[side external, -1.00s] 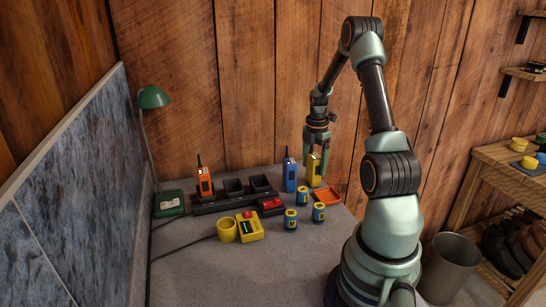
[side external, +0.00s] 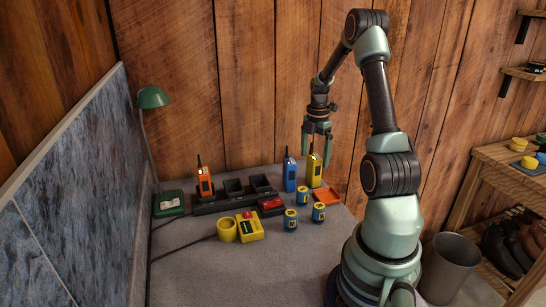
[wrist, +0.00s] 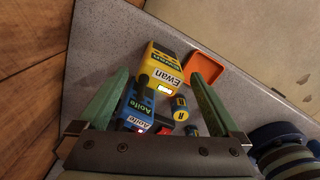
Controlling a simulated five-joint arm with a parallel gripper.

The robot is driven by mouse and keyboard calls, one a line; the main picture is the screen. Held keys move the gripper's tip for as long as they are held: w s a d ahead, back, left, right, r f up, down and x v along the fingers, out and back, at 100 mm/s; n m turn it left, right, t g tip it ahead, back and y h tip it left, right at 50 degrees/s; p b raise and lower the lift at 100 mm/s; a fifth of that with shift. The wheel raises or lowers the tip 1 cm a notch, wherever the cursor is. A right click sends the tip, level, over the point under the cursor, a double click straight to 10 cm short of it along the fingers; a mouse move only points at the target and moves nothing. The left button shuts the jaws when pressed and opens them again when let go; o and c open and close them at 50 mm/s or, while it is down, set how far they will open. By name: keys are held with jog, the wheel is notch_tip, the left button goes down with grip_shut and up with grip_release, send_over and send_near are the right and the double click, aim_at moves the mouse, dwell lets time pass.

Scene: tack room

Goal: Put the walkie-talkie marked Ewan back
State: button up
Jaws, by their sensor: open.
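The yellow walkie-talkie (side external: 314,171) stands upright at the back right of the grey table. In the wrist view its label on the yellow body (wrist: 166,67) reads "Ewan". The blue walkie-talkie (side external: 290,174) stands upright just left of it; the wrist view shows "Aoife" on the blue body (wrist: 137,104). My gripper (side external: 316,157) is open and empty, just above the yellow walkie-talkie, pointing down. In the wrist view both radios lie between my spread fingers (wrist: 160,80). A black charger rack (side external: 226,201) holds an orange walkie-talkie (side external: 204,183) in its left slot; two slots to the right look empty.
An orange tray (side external: 327,196) lies right of the yellow radio. Several blue-and-yellow cans (side external: 290,220) stand in front. A dark block with a red top (side external: 271,206), a yellow box (side external: 249,227) and a yellow cup (side external: 227,231) are near the rack. A green lamp (side external: 154,98) stands left.

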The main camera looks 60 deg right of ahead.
aim_at(314, 156)
notch_tip(314, 156, up, 8)
jog(key=shift+r, duration=0.15)
jog(key=w+a+r+m+t+h, duration=0.1)
jog(key=w+a+r+m, duration=0.25)
jog(key=a, duration=0.45)
jog(key=w+a+r+m+t, duration=0.1)
jog(key=w+a+r+m, duration=0.2)
jog(key=a, duration=0.6)
jog(key=s+a+m+t, duration=0.1)
jog(key=a+m, duration=0.1)
jog(key=a, duration=0.4)
jog(key=s+a+r+m+t, duration=0.1)
jog(key=a+m, duration=0.1)
jog(key=a, duration=0.5)
jog(key=s+a+m+t+y, duration=0.1)
jog(key=a+m, duration=0.2)
jog(key=a, duration=0.3)
jog(key=shift+s+a+r+t, duration=0.15)
jog(key=shift+a+r+t, duration=0.15)
jog(key=shift+r, duration=0.05)
